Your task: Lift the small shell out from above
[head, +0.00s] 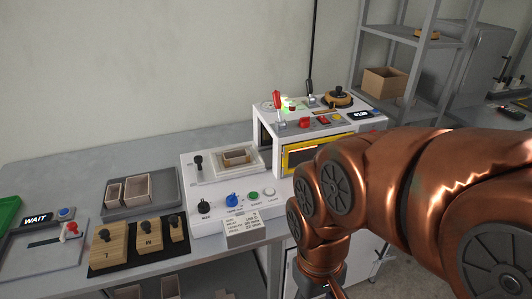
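A small open-topped brown box shell (239,157) sits in the recess of the white forming station (200,177), at the middle of the head view. Its top opening faces up, and its lower part is hidden in the recess. Two more open box shells, a narrow one (113,194) and a wider one (136,189), stand in a grey tray (168,205) to the left. My copper arm comes in from the right and bends down in front of the bench. Its wrist reaches the bottom edge, and the fingers are out of the frame, well away from the shells.
Knobbed wooden blocks (110,246) lie on a black mat at front left, beside a WAIT panel (37,218). A white machine with a yellow-framed opening (305,156) and a red lever (278,100) stands right of the station. Above the station is open.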

